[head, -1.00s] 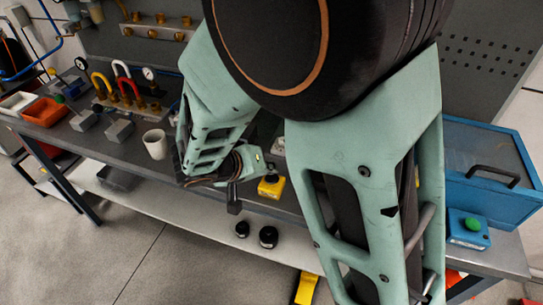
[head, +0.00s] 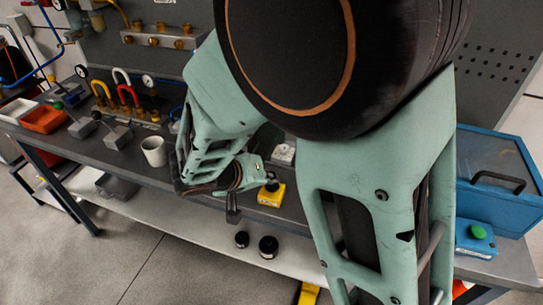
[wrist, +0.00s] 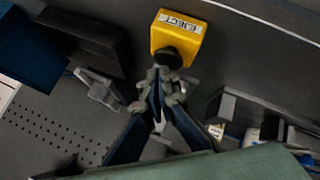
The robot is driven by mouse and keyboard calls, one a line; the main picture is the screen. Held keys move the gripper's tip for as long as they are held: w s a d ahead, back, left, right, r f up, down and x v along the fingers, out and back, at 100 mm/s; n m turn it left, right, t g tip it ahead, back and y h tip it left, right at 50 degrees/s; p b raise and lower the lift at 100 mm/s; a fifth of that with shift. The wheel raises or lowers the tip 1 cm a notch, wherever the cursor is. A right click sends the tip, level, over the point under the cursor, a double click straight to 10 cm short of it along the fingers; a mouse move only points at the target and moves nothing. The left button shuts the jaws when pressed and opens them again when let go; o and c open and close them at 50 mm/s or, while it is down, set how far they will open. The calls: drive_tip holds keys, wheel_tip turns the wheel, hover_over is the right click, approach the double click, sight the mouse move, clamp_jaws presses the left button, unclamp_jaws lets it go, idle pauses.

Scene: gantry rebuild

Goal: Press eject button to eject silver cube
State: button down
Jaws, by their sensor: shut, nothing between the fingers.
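A yellow box labelled EJECT (wrist: 182,30) carries a round black button (wrist: 168,58) in the wrist view. The same yellow box (head: 271,195) sits near the front edge of the bench in the head view. My gripper (wrist: 160,78) is shut and empty, its fingertips right by the black button. I cannot tell whether they touch it. In the head view my arm reaches down to the left of the yellow box, and the fingertips cannot be made out clearly. I cannot make out a silver cube in either view.
On the bench (head: 125,173) stand a white cup (head: 154,151) and several grey blocks with levers, left of my arm. A blue lidded box (head: 498,180) and a blue box with a green button (head: 478,231) are at the right. Black round things lie on the lower shelf (head: 190,218).

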sight(270, 187)
drive_tip(key=shift+f+b, duration=0.55)
drive_tip(key=shift+b, duration=0.3)
idle(0.6)
drive_tip(key=shift+r, duration=0.95)
drive_tip(key=shift+r+p, duration=0.1)
drive_tip(key=shift+p, duration=0.2)
drive_tip(key=shift+r+p, duration=1.05)
drive_tip(key=shift+r, duration=1.4)
